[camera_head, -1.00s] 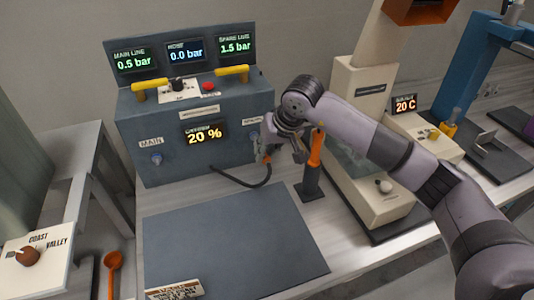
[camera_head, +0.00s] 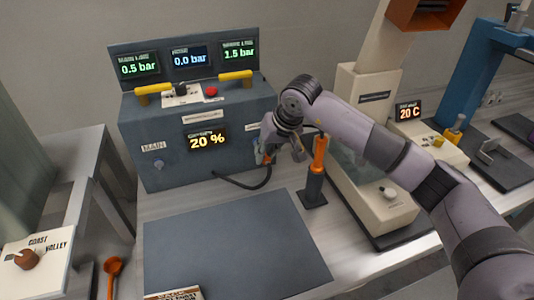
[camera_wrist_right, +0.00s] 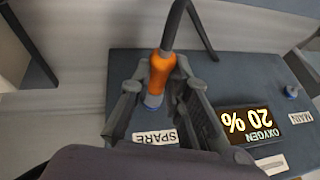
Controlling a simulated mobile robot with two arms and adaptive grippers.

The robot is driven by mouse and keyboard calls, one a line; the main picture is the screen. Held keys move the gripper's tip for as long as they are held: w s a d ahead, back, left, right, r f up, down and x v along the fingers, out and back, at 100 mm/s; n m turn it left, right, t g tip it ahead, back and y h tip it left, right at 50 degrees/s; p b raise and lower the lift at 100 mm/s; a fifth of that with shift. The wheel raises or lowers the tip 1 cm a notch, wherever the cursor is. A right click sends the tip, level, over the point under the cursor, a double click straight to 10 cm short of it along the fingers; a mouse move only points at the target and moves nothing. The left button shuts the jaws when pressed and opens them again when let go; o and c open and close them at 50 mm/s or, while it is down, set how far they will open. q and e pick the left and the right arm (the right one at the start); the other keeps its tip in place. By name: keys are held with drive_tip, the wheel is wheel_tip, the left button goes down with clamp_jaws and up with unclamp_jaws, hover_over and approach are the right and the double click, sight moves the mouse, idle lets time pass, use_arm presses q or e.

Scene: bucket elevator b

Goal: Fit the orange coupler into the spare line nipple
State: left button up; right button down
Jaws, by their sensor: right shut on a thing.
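The orange coupler (camera_wrist_right: 161,72) sits between the fingers of my right gripper (camera_wrist_right: 164,86) in the right wrist view, with a dark hose (camera_wrist_right: 174,25) running from its end. A grey-blue piece (camera_wrist_right: 153,101), which looks like the spare line nipple, lines up with the coupler beside the SPARE label (camera_wrist_right: 155,137). I cannot tell whether the coupler is fully seated on it. In the head view my right gripper (camera_head: 268,156) is at the right front of the grey panel box (camera_head: 230,112) and mostly hides the coupler. My left gripper is out of view.
The MAIN nipple (camera_head: 158,164) is bare on the panel's left. An orange-handled tool (camera_head: 319,150) stands in a dark holder just right of my gripper. A beige machine (camera_head: 380,205) stands further right.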

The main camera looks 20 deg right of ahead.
drive_tip(key=c, duration=1.4)
unclamp_jaws()
drive_tip(key=shift+w, duration=0.15)
drive_tip(key=shift+c, duration=0.2)
drive_tip(key=v, duration=1.2)
